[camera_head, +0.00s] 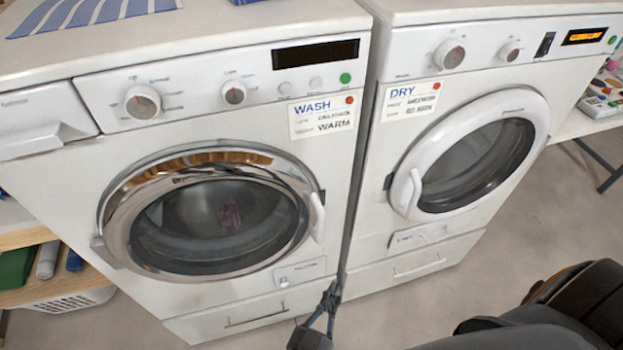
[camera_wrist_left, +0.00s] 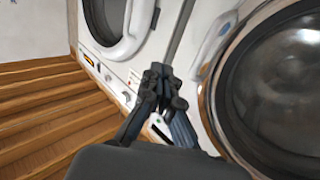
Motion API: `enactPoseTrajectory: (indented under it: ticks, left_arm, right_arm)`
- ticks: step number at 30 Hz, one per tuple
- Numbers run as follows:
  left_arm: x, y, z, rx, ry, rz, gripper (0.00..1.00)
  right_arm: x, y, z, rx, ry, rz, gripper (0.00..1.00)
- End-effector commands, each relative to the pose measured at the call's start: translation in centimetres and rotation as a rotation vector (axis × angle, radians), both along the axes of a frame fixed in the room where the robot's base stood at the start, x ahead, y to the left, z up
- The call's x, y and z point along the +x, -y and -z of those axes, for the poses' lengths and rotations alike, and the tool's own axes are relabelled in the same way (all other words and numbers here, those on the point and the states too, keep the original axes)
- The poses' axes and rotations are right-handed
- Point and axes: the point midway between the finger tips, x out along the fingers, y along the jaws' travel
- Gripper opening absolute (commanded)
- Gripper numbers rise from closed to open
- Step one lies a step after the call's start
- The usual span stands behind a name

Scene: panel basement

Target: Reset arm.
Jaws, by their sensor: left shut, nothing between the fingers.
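My left gripper (camera_head: 329,302) is shut and empty. In the head view it stands at the bottom middle, in front of the gap between the washer and the dryer. It also shows in the left wrist view (camera_wrist_left: 163,78), its fingertips together. The washer (camera_head: 215,120) has a shut round chrome door with a dark reddish item visible behind the glass. The dryer (camera_head: 440,130) to its right has a shut white-rimmed door. My right gripper does not show.
A shelf with a green item (camera_head: 17,268) and a white basket (camera_head: 70,302) stands left of the washer. A table with small items (camera_head: 602,98) is right of the dryer. A striped cloth (camera_head: 85,13) lies on the washer top. Floor between the dryer and table is clear.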

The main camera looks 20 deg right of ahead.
Motion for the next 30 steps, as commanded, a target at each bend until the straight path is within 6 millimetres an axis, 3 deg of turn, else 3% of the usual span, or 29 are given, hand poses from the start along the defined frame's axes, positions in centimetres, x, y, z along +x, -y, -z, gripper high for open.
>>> enactPoseTrajectory:
  ticks: [5, 7, 11, 16, 20, 24, 30]
  left_arm:
    - [0.0, -0.1, 0.2, 0.003, -0.003, -0.001, 0.00]
    - [0.1, -0.4, 1.2, 0.019, -0.019, -0.007, 0.00]
    - [0.5, -2.6, 6.5, 0.101, -0.106, -0.041, 0.00]
    - [0.1, -8.7, 17.5, 0.270, -0.311, -0.125, 0.00]
    - [-1.6, -14.7, 25.4, 0.397, -0.486, -0.200, 0.00]
    - [-5.2, -21.8, 32.7, 0.520, -0.689, -0.285, 0.00]
    - [-13.0, -31.6, 40.3, 0.662, -0.992, -0.406, 0.00]
  right_arm:
    - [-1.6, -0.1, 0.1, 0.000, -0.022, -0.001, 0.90]
    - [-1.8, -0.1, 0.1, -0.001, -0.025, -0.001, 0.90]
    - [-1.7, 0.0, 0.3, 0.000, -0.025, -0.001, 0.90]
    - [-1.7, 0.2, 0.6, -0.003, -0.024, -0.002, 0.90]
    - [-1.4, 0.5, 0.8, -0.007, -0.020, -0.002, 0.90]
    - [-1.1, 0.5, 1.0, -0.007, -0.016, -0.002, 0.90]
    - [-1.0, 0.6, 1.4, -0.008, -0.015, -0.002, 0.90]
